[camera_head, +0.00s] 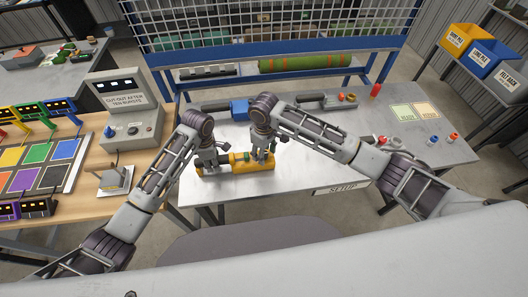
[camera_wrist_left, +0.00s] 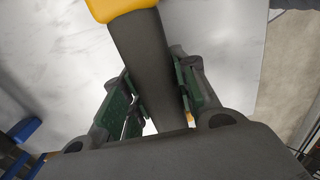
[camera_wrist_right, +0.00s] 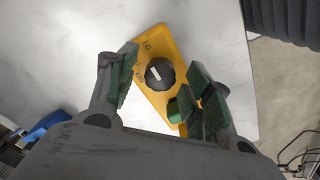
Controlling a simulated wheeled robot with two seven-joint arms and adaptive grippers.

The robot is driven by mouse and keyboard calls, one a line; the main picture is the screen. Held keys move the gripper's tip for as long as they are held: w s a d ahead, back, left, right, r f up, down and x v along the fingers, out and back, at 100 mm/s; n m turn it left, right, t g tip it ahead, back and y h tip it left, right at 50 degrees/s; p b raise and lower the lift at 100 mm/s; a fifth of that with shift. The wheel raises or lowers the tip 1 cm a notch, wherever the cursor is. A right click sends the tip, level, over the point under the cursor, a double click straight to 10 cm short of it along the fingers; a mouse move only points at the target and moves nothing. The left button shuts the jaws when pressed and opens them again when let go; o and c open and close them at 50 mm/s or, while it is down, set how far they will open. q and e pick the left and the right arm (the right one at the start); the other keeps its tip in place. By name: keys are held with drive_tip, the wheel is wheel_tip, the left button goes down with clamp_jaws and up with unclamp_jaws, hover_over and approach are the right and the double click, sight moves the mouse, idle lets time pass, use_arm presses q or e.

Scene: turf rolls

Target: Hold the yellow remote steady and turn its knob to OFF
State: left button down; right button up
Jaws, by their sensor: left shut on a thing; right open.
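The yellow remote (camera_head: 238,169) lies on the pale bench top between my two grippers. My left gripper (camera_head: 208,163) is shut on its dark grey handle. In the left wrist view the handle (camera_wrist_left: 145,60) runs between the green finger pads, and the yellow body (camera_wrist_left: 112,8) shows at the top edge. My right gripper (camera_head: 262,154) is over the remote's other end. In the right wrist view its jaws (camera_wrist_right: 165,88) are open, with the dark round knob (camera_wrist_right: 158,73) beyond and between the fingertips.
A blue-and-dark tool (camera_head: 238,109) and other parts lie along the back of the bench (camera_head: 300,172). Small red and orange parts (camera_head: 453,137) lie at the right. A grey control box (camera_head: 128,112) stands on the wooden bench at left. The bench front is clear.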

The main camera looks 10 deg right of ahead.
use_arm(q)
drive_tip(key=shift+s+f, duration=0.1)
drive_tip(key=shift+f, duration=0.05)
use_arm(e)
wheel_tip(320, 180, up, 12)
idle(0.6)
use_arm(q)
drive_tip(key=c, duration=1)
unclamp_jaws()
drive_tip(key=shift+c, duration=0.2)
drive_tip(key=shift+r, duration=0.25)
drive_tip(key=shift+r, duration=5.85)
drive_tip(key=shift+f, duration=0.1)
use_arm(e)
drive_tip(key=shift+s+f, duration=0.1)
